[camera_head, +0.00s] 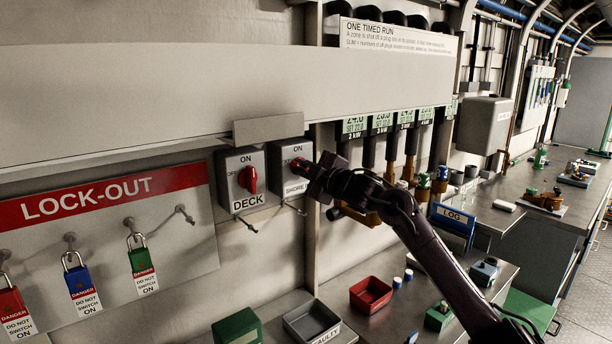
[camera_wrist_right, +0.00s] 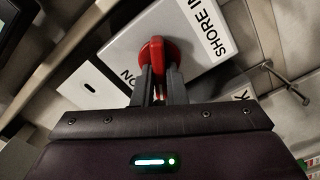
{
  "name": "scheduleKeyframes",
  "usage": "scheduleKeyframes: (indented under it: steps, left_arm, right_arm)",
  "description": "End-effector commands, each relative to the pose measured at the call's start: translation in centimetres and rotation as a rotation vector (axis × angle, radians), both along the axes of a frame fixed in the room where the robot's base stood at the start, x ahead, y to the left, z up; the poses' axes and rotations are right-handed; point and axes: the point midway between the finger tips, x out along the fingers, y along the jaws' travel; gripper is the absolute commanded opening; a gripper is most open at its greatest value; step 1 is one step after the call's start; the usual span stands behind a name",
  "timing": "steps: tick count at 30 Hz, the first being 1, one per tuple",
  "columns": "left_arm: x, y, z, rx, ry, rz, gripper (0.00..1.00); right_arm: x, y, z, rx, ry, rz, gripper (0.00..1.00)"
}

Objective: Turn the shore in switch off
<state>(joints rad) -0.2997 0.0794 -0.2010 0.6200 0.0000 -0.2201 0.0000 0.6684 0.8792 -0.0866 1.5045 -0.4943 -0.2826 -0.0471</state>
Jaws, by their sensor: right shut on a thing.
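The shore in switch is a light grey box (camera_head: 285,182) on the wall with a red rotary handle (camera_head: 298,164), ON at its top and SHORE IN at its bottom. My right gripper (camera_head: 306,171) reaches it from the right and is shut on the handle. In the right wrist view, the fingers (camera_wrist_right: 160,88) sit on both sides of the red handle (camera_wrist_right: 160,55), in front of the box face (camera_wrist_right: 190,45). The fingers partly hide the handle, so I cannot tell its exact setting. My left gripper is not in view.
The deck switch (camera_head: 248,179), with its red handle upright toward ON, is just left. A lock-out board (camera_head: 105,235) with several padlocks hangs further left. Below are a red tray (camera_head: 371,294), a grey tray (camera_head: 311,321) and a green box (camera_head: 237,328). Plugs hang right of the switches.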

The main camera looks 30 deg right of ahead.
Motion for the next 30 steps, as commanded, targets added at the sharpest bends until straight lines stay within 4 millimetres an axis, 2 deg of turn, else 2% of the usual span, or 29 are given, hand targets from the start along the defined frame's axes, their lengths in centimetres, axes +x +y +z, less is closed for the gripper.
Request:
scheduleKeyframes:
  steps: [3, 15, 30]
  left_arm:
    - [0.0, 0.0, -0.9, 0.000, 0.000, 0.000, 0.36]
    - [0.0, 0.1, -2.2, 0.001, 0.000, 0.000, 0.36]
    - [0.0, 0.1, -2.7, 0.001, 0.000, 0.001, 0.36]
  right_arm:
    - [0.0, 0.0, -0.3, -0.114, -0.009, 0.001, 0.00]
    - [0.0, 0.1, -0.5, -0.420, -0.032, 0.001, 0.00]
    - [0.0, 0.2, -0.6, -0.561, -0.041, 0.003, 0.00]
